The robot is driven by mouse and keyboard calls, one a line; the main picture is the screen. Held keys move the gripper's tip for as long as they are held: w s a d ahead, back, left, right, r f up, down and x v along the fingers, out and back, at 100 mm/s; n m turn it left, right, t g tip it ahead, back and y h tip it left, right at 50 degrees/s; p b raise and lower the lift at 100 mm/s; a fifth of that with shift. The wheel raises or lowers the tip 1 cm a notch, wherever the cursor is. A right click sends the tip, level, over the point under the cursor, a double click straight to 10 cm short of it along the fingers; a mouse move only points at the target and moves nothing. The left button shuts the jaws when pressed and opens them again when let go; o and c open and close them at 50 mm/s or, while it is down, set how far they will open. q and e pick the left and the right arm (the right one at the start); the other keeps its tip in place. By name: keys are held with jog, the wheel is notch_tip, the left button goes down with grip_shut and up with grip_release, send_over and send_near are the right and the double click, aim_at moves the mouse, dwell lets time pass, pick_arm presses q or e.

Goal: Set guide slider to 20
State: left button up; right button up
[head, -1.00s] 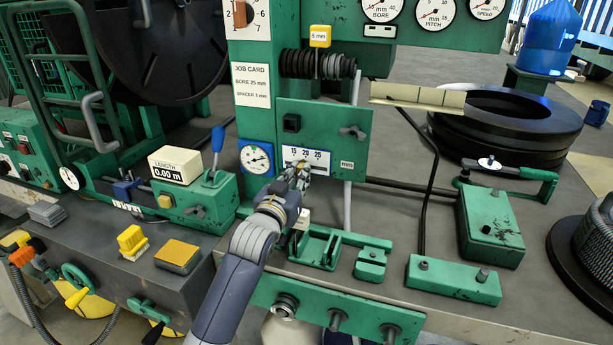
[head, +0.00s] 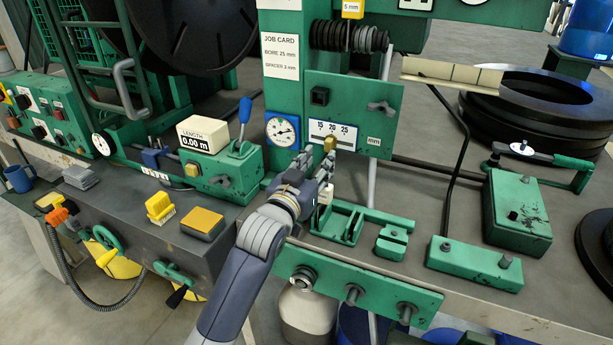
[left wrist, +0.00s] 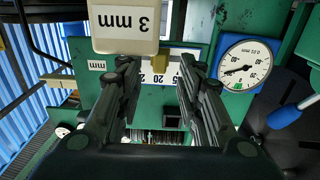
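The guide slider's white scale (head: 333,134), marked 15, 20 and 25, is on the green panel right of a round blue-rimmed dial. Its yellow slider knob (head: 330,144) sits at the scale's lower edge, close to the 20 mark; its exact reading is too small to tell. In the left wrist view the scale is upside down, partly hidden by a finger, with the yellow knob (left wrist: 152,83) beyond the fingers. My left gripper (head: 318,168) is just below the knob, apart from it. Its fingers (left wrist: 157,85) are open with nothing between them. My right gripper is out of view.
A cream block marked 3 mm (left wrist: 124,25) is close in the left wrist view. The blue-rimmed dial (head: 282,130) is left of the scale. Green fixtures (head: 345,222) stand on the bench below.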

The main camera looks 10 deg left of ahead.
pick_arm(q)
jog(key=v, duration=0.6)
jog(key=shift+s, duration=0.15)
